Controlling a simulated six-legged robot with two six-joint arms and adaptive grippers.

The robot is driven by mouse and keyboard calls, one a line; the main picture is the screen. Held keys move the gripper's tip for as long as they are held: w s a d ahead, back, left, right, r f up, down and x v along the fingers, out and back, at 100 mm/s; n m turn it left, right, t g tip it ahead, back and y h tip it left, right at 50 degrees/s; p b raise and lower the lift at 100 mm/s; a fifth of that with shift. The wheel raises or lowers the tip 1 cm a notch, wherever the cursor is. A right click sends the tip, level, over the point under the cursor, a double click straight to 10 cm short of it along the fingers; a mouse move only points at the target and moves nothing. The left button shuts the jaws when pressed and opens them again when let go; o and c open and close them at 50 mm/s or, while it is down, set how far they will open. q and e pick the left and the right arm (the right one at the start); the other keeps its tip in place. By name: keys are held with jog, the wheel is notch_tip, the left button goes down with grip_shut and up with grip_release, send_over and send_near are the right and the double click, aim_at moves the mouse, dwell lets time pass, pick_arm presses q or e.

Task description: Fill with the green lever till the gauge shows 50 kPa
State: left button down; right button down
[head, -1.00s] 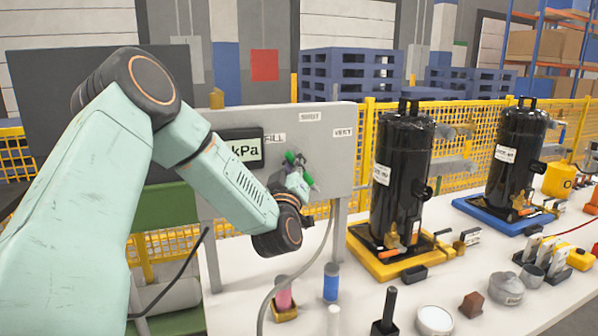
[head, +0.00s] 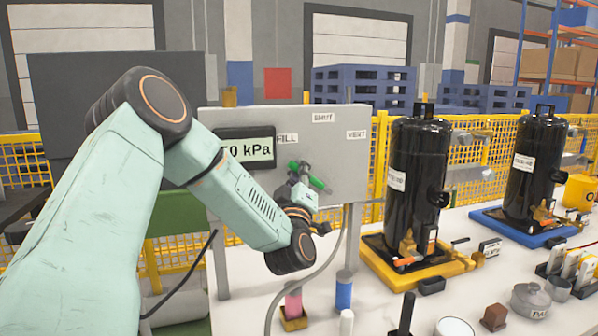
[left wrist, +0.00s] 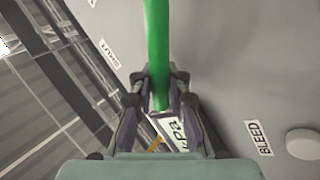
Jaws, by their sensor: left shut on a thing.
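The green lever (head: 318,184) sits on the front of the grey panel (head: 345,170), among the labels FILL, SHUT and VENT. My left gripper (head: 304,182) is at the lever, its fingers partly hidden by my own wrist. In the left wrist view the green lever (left wrist: 158,50) runs down between the fingers of my left gripper (left wrist: 160,105), which is shut on it. The gauge (head: 248,148) reads a number ending in 0 kPa; my arm partly covers its first digit, which may be a 5. My right gripper is not in view.
Black compressor tanks stand on a yellow pallet (head: 375,268) and a blue pallet (head: 490,217) to the right. A grey hose (head: 318,268) hangs below the panel. Small pink and blue cylinders (head: 344,292) stand on the white table in front of it.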

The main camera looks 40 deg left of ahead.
pick_arm(q)
jog(key=shift+d+f, duration=0.15)
jog(key=shift+f, duration=0.05)
jog(key=c, duration=1.3)
grip_release()
jog(key=shift+d+r, duration=0.1)
jog(key=shift+r, duration=0.1)
jog(key=shift+v, duration=3.7)
